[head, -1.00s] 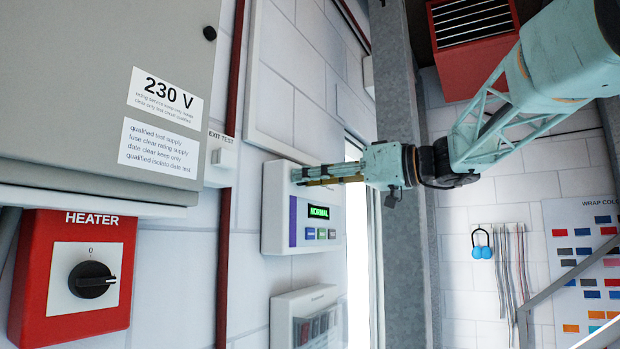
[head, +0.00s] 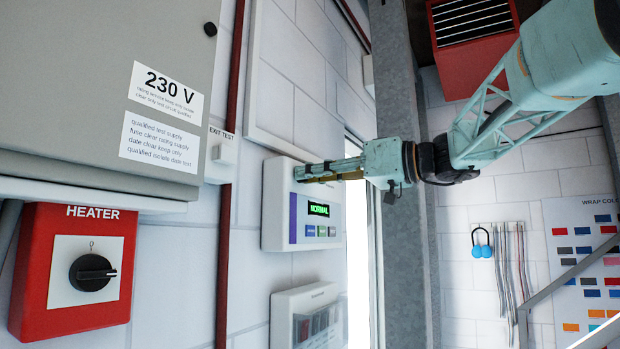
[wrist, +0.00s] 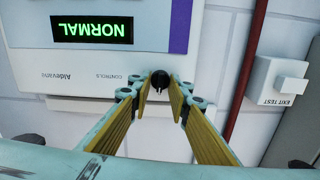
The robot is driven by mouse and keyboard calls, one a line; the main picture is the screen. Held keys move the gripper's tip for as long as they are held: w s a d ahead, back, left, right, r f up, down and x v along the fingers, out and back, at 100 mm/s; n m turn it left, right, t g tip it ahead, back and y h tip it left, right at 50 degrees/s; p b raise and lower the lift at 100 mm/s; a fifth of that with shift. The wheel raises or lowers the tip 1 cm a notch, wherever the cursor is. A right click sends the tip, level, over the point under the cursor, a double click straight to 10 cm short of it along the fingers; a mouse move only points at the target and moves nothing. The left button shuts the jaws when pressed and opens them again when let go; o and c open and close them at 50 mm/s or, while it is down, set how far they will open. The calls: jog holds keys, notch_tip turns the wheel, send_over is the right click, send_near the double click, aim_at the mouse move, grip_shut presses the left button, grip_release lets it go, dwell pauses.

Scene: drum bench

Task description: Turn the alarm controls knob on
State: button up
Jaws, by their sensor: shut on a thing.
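The alarm controls panel (head: 275,215) is a white wall box with a green display (head: 318,209) reading NORMAL. In the wrist view the panel (wrist: 100,75) appears upside down, with the word CONTROLS beside a small black knob (wrist: 159,80). My gripper (head: 300,172) reaches the panel's upper part from the right in the head view. In the wrist view my gripper (wrist: 160,85) is shut on the knob, with a yellow-padded finger on either side. The fingers hide the knob in the head view, and its pointer direction is unclear.
A grey 230 V cabinet (head: 100,60) and a red heater switch (head: 75,270) are at left. An exit test switch (head: 222,153) and red pipe (head: 226,240) lie beside the panel. Another white box (head: 290,305) is below. A grey steel column (head: 400,100) stands right of the panel.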

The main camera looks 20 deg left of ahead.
jog(key=shift+w+f+m+b, duration=0.1)
jog(key=shift+m+b, duration=0.15)
jog(key=shift+m, duration=3.9)
jog(key=shift+w+f+m+b, duration=0.1)
jog(key=shift+m+b, duration=0.1)
jog(key=shift+m, duration=3.95)
jog(key=o, duration=0.9)
jog(key=shift+c, duration=0.2)
jog(key=shift+d, duration=0.15)
jog(key=v, duration=1.2)
